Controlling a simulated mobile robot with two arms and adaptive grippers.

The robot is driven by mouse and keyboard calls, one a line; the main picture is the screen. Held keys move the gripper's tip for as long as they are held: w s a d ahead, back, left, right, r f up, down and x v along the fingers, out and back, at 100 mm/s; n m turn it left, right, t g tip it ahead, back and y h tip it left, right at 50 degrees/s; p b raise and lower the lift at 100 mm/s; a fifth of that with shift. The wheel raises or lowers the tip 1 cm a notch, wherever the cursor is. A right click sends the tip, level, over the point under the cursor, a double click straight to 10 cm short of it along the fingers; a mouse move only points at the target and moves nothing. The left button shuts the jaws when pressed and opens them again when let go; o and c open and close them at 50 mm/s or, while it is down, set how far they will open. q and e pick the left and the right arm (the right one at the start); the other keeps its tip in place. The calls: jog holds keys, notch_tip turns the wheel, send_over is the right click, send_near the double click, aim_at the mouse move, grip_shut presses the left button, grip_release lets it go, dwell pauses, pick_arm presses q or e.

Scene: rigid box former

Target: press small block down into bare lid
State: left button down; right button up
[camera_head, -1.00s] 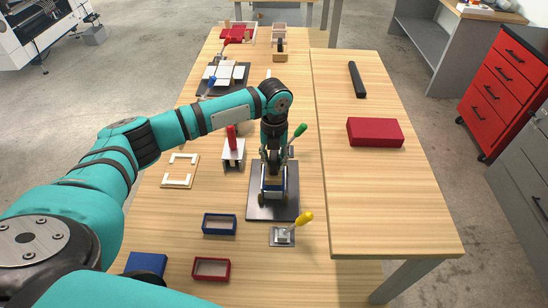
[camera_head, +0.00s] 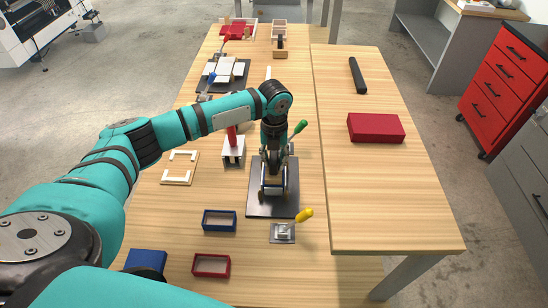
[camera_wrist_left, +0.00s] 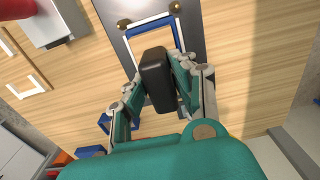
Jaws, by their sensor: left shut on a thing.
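My left gripper (camera_head: 272,190) points down over the dark base plate (camera_head: 258,209) in the middle of the table. In the left wrist view its fingers (camera_wrist_left: 158,85) are shut on a small black block (camera_wrist_left: 156,72). Just beyond the block, a blue-edged frame with a pale inner border, seemingly the lid (camera_wrist_left: 146,28), lies between round brown posts on the plate. The block and fingers hide part of it. I cannot tell whether the block touches the lid. My right gripper is in neither view.
A yellow-handled clamp (camera_head: 283,233) stands just in front of the plate, and a green handle (camera_head: 299,128) rises behind. A red-handled fixture (camera_head: 233,152), blue frame (camera_head: 219,221) and red frame (camera_head: 211,266) are to the left. The right tabletop is mostly clear around a red box (camera_head: 375,128).

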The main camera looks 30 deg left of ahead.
pick_arm(q)
jog(key=shift+f, duration=0.9)
dwell(0.4)
jog(key=shift+s+f+b, duration=0.25)
jog(key=shift+b, duration=0.05)
dwell(1.0)
jog(key=shift+r, duration=0.1)
jog(key=shift+w+r+p, duration=0.2)
jog(key=shift+r+p, duration=0.8)
jog(key=shift+p, duration=0.1)
jog(key=shift+r+p, duration=2.65)
jog(key=shift+r, duration=0.2)
